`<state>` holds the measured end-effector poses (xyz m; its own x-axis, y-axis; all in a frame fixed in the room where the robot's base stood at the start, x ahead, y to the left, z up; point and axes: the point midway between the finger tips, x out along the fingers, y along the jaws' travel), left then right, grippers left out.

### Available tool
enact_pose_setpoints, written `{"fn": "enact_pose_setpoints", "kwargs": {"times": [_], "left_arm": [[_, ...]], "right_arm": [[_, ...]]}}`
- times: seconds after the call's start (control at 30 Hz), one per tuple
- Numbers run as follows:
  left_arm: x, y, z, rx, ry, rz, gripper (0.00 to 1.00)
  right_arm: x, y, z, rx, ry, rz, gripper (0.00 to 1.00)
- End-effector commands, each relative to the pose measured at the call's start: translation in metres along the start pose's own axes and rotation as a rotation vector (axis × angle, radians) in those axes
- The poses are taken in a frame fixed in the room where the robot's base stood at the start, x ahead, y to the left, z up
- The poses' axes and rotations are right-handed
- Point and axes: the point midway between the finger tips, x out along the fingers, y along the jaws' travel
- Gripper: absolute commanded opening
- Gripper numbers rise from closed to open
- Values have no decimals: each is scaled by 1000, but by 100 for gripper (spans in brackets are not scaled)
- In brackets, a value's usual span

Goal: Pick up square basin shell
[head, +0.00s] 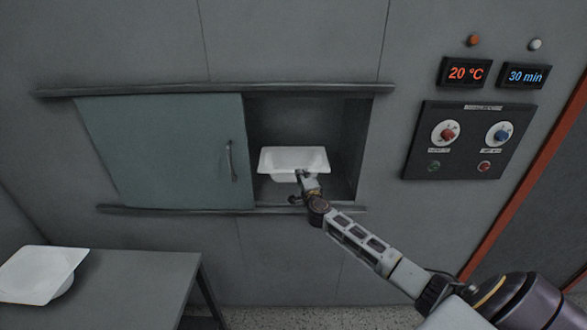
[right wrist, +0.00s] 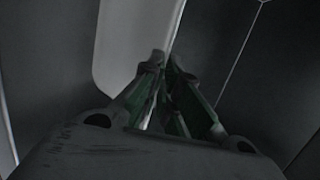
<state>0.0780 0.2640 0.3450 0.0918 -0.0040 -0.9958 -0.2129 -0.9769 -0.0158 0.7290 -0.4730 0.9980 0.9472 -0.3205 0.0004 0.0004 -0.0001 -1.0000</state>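A white basin shell (head: 292,158) with a squarish rim is in the open right part of a wall compartment. I cannot tell whether it rests on the compartment floor. My right gripper (head: 302,175) is at its front rim. In the right wrist view, the fingers (right wrist: 164,62) are close together with the pale basin edge (right wrist: 130,35) between their tips, so the gripper looks shut on the rim. A second white shell (head: 40,274) lies on the table at lower left, partly cut off by the picture edge. My left gripper is not in view.
A grey-green sliding door (head: 165,150) with a handle covers the compartment's left part. Rails run above and below the opening. A grey table (head: 140,285) stands at lower left, its right part bare. A control panel (head: 467,140) with knobs is on the right wall.

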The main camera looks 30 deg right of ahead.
Motion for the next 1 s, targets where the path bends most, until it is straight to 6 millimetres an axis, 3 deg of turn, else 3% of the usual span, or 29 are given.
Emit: {"fn": "enact_pose_setpoints", "kwargs": {"times": [0.57, 0.77, 1.0], "left_arm": [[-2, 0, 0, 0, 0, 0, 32], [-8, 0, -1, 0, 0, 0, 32], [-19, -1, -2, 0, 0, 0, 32]], "right_arm": [[0, -6, 0, -1, 0, -3, 0], [1, -22, 0, 0, 0, -5, 0], [1, -55, 0, -1, 0, -7, 0]]}}
